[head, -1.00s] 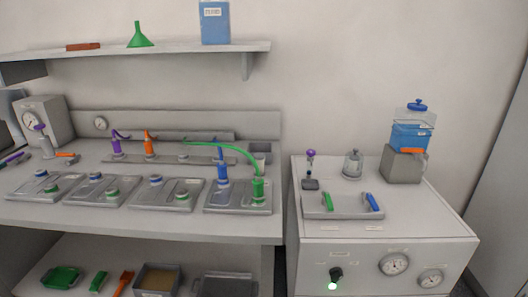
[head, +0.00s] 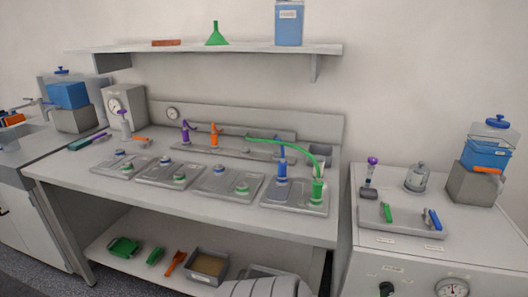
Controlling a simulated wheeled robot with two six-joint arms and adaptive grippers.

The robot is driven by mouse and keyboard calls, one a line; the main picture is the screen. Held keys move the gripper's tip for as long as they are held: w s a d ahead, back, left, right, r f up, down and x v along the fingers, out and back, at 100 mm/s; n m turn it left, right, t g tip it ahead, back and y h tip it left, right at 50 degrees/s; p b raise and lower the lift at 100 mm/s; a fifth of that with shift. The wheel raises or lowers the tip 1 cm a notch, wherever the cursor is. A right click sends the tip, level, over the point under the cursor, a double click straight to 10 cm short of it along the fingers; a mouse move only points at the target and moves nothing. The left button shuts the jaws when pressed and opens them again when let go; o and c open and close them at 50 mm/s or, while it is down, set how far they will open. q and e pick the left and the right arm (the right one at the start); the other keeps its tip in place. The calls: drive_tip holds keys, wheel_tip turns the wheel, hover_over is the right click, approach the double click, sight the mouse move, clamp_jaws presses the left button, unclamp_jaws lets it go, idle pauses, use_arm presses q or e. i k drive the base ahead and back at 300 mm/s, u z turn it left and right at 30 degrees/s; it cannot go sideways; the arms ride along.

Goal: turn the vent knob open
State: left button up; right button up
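A black knob (head: 386,289) shows at the bottom edge of the head view, on the front of the right-hand cabinet. It is small and partly cut off, and I cannot read its label or its setting. I cannot tell for sure that it is the vent knob. A round gauge (head: 452,288) sits to the right of it, also cut by the bottom edge. Neither of my grippers is in view.
The long bench (head: 120,190) stands to the left, with a narrow gap between. A grey ribbed shape (head: 265,288) shows at bottom middle.

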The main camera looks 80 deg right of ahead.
sight(372, 161)
drive_tip(key=u, duration=0.1)
drive_tip(key=k, duration=2.5)
drive_tip(key=z, duration=0.15)
